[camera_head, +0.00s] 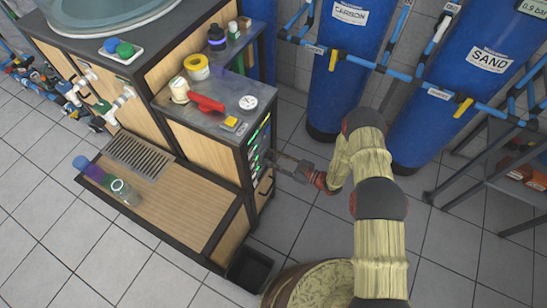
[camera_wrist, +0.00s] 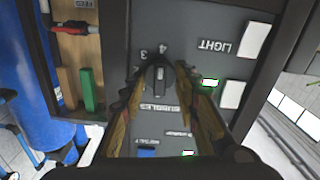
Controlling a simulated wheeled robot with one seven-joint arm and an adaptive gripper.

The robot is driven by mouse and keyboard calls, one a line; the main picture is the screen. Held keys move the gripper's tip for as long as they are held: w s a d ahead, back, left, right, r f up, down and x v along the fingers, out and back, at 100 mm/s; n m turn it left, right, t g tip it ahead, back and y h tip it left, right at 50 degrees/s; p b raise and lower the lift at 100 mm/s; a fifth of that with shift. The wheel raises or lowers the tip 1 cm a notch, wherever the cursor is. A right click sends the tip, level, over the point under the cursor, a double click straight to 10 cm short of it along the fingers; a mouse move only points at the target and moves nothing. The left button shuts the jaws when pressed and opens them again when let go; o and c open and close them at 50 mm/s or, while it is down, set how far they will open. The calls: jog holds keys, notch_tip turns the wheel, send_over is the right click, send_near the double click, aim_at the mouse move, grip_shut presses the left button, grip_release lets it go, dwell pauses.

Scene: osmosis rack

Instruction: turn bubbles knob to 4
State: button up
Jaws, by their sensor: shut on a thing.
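The bubbles knob (camera_wrist: 158,76) is a small dark dial on the grey control panel (camera_wrist: 192,50), with the BUBBLES label (camera_wrist: 158,106) below it in the wrist view. Numbers 3 and 4 show just above the knob; its exact setting is hard to read. My gripper (camera_wrist: 160,84) is shut on the knob, one finger on each side, partly hiding the dial. In the head view my gripper (camera_head: 272,162) reaches the front panel of the cabinet (camera_head: 208,152) from the right; the knob itself is hidden there.
A LIGHT label (camera_wrist: 219,46) and white switches (camera_wrist: 256,40) share the panel. On the cabinet top lie a red tool (camera_head: 206,103), a yellow tape roll (camera_head: 197,67) and a gauge (camera_head: 248,102). A black bin (camera_head: 249,270) stands below. Blue tanks (camera_head: 349,60) stand behind my arm.

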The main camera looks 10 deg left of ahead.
jog(key=shift+f+m, duration=0.15)
jog(key=shift+m, duration=0.25)
dwell(0.3)
jog(key=o, duration=0.9)
jog(key=shift+c, duration=0.2)
jog(key=v, duration=1.2)
